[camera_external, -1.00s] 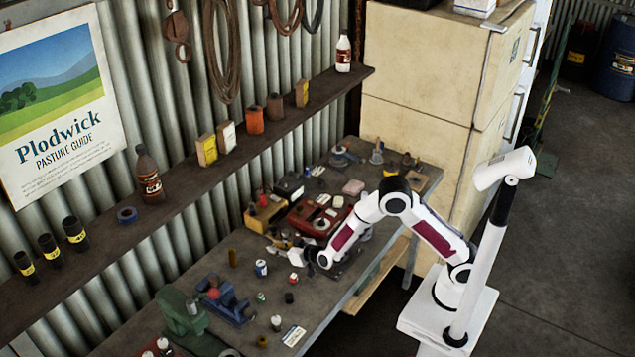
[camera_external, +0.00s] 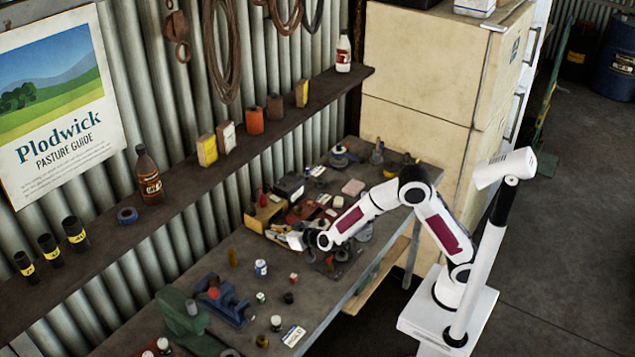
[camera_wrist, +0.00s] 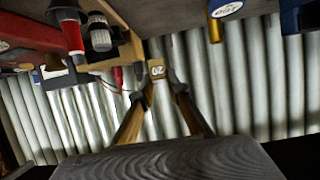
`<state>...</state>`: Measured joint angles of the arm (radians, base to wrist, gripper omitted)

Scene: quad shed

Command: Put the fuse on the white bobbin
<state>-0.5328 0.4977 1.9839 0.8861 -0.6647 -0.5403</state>
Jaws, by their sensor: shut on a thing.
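My gripper (camera_wrist: 160,92) is shut on a small tan piece marked "20", which appears to be the fuse (camera_wrist: 156,69). The fuse sits between the fingertips in the wrist view, with the corrugated wall behind it. In the external view my gripper (camera_external: 292,239) is over the bench, just in front of the yellow and red trays; the fuse is too small to make out there. A small pale, spool-like piece (camera_external: 276,322) stands near the bench's front edge, apart from my gripper. I cannot tell whether it is the white bobbin.
A blue vise (camera_external: 230,301) and green machine (camera_external: 181,318) stand at the left of the bench. The red tray (camera_external: 303,212) area is crowded. Bare bench lies around the small loose pieces.

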